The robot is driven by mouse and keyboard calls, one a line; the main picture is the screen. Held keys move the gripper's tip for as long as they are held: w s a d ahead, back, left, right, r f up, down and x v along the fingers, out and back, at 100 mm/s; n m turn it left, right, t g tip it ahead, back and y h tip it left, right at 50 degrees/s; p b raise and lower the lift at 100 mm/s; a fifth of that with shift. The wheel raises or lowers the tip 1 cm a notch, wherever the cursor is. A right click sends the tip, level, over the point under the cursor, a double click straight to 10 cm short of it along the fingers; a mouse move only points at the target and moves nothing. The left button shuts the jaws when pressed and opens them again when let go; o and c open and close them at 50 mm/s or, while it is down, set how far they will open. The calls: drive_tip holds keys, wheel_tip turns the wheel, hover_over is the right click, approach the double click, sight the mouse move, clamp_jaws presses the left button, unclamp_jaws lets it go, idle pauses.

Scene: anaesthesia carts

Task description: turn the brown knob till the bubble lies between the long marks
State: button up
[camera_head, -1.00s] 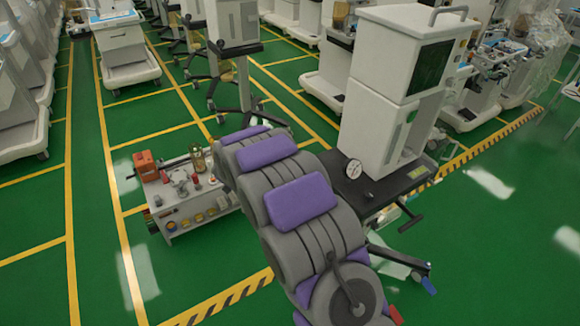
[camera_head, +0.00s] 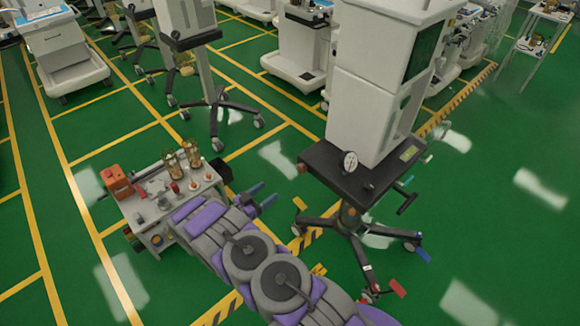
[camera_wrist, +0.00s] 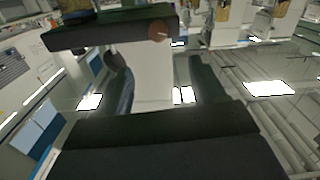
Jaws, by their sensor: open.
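In the wrist view a round brown knob (camera_wrist: 158,31) shows at the dark slab's edge, beyond my fingertips and near the middle. My gripper (camera_head: 262,196) is open and empty, left of the cart and apart from the knob. Its two dark fingers also show spread in the wrist view (camera_wrist: 163,80). I cannot make out the bubble or its long marks in either view.
A white cabinet (camera_head: 372,110) and a small round dial (camera_head: 350,161) stand on the cart top. Splayed wheeled legs (camera_head: 350,238) reach out below it. A low bench (camera_head: 150,207) with an orange box (camera_head: 116,182) and jars stands left. Green floor is free at right.

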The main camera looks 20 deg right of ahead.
drive_tip(key=d, duration=0.1)
drive_tip(key=b, duration=0.3)
approach(299, 170)
drive_tip(key=x, duration=0.8)
drive_tip(key=shift+s+d, duration=0.15)
drive_tip(key=shift+w+d+r, duration=0.15)
drive_tip(key=shift+w+r, duration=0.05)
drive_tip(key=shift+w, duration=0.1)
drive_tip(key=shift+d, duration=0.1)
drive_tip(key=shift+d, duration=0.45)
drive_tip(key=shift+c, duration=1.1)
drive_tip(key=shift+a, duration=0.25)
drive_tip(key=c, duration=0.8)
drive_tip(key=shift+c, duration=0.2)
